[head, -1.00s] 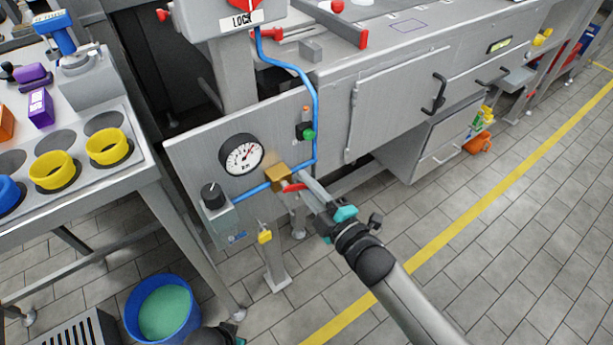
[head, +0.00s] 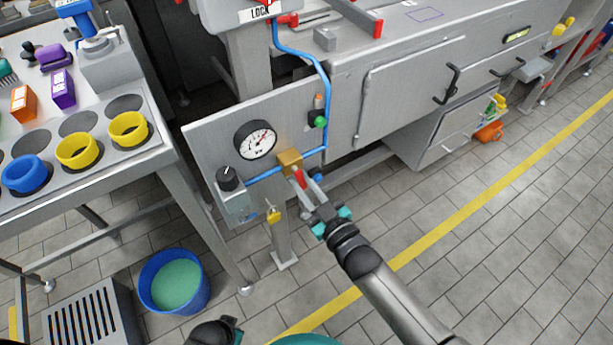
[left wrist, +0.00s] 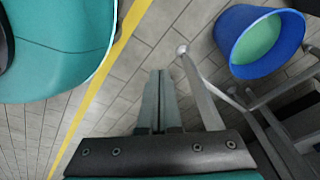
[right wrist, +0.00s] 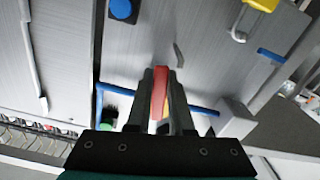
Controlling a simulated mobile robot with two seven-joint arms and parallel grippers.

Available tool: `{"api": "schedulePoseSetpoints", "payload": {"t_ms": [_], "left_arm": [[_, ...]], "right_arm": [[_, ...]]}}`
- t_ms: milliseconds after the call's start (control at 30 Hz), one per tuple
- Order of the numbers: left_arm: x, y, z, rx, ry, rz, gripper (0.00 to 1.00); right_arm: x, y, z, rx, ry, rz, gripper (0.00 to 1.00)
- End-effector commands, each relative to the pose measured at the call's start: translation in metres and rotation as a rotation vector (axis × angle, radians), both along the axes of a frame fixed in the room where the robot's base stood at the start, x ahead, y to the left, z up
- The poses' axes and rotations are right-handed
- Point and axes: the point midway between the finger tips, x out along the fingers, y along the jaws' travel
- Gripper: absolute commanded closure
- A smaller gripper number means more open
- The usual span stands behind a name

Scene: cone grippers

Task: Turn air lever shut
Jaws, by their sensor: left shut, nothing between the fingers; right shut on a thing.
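The red air lever (head: 299,177) sits on a brass valve block (head: 290,161) in the blue air line, on the grey panel of the machine. It points downward and slightly right from the block. My right gripper (head: 307,181) is shut on the lever, with a finger on either side. In the right wrist view the red lever (right wrist: 159,92) shows between the fingertips (right wrist: 161,72), with a little brass behind. In the left wrist view my left gripper (left wrist: 158,75) is shut and empty above the floor, away from the panel.
A pressure gauge (head: 255,140), a black knob (head: 228,178) and a green button (head: 319,121) are near the valve. A yellow tag (head: 273,215) hangs below. A blue bucket (head: 173,283) stands lower left, beside a table (head: 150,165) with colored rings.

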Motion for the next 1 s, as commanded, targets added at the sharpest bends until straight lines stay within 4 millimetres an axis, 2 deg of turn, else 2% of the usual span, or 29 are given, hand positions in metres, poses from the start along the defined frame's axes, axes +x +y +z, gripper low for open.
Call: {"api": "schedulePoseSetpoints", "payload": {"t_ms": [400,967,1000], "left_arm": [[-0.0072,0.0058,-0.0052,0.006,0.001,-0.001,1.00],[-0.0090,0.0063,-0.0065,0.005,0.000,-0.001,1.00],[-0.0091,0.0063,-0.0065,0.005,0.000,-0.001,1.00]], "right_arm": [[-0.0054,0.0069,-0.0020,0.158,0.120,-0.001,1.00],[-0.0065,0.0083,-0.0021,0.184,0.137,0.000,1.00],[-0.0066,0.0084,-0.0022,0.184,0.137,0.000,0.78]]}}
